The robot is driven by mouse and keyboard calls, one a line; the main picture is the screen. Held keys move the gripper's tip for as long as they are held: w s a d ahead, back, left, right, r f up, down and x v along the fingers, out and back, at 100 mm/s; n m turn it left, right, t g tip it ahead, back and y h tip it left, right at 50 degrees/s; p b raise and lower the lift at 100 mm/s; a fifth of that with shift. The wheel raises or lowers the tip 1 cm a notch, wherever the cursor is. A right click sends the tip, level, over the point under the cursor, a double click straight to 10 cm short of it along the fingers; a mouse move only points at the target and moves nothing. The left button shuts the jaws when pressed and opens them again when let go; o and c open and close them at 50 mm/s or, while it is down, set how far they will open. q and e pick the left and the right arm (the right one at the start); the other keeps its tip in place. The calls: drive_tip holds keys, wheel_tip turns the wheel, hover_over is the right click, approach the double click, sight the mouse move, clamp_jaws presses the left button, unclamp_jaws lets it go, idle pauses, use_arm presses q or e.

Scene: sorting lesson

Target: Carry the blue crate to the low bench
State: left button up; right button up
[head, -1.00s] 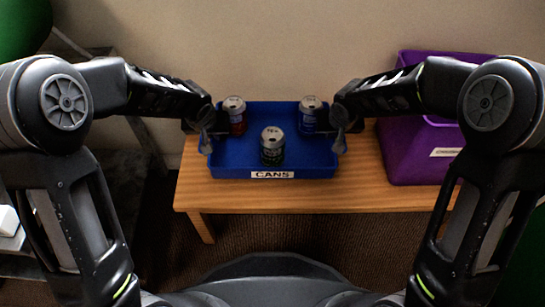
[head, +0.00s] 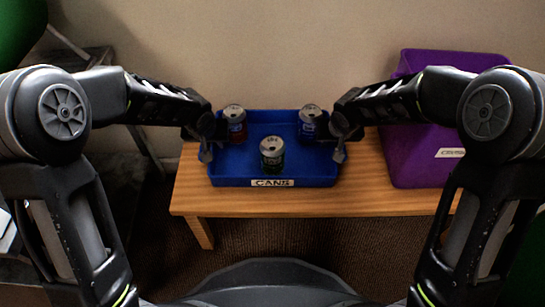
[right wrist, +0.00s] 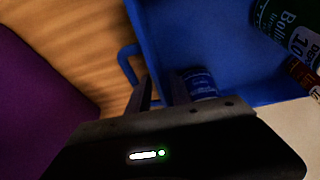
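The blue crate (head: 222,166), labelled CANS, is level over the top of the low wooden bench (head: 300,203). I cannot tell whether its base touches the wood. It holds three upright cans: a red one (head: 235,123), a blue one (head: 309,122) and a green one (head: 272,155). My left gripper (head: 205,150) is at its left side, shut on that side. My right gripper (head: 340,150) is at its right side; in the right wrist view its fingers (right wrist: 160,92) close narrowly around the crate's edge by the handle (right wrist: 125,65).
A purple crate (head: 415,165) stands on the right part of the bench, close to my right forearm. Bare wood lies between the crates and along the front edge. A wall (head: 270,50) rises behind. A dark stand (head: 120,165) is left of the bench.

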use_arm(q)
drive_tip(key=v, duration=1.1)
drive_tip(key=shift+s+r, duration=0.2)
drive_tip(key=shift+r, duration=0.1)
use_arm(e)
drive_tip(key=shift+r, duration=0.1)
drive_tip(key=v, duration=1.1)
drive_tip(key=shift+s+r, duration=0.25)
drive_tip(key=shift+r, duration=0.1)
use_arm(q)
drive_tip(key=shift+s, duration=0.1)
use_arm(e)
drive_tip(key=shift+s, duration=0.1)
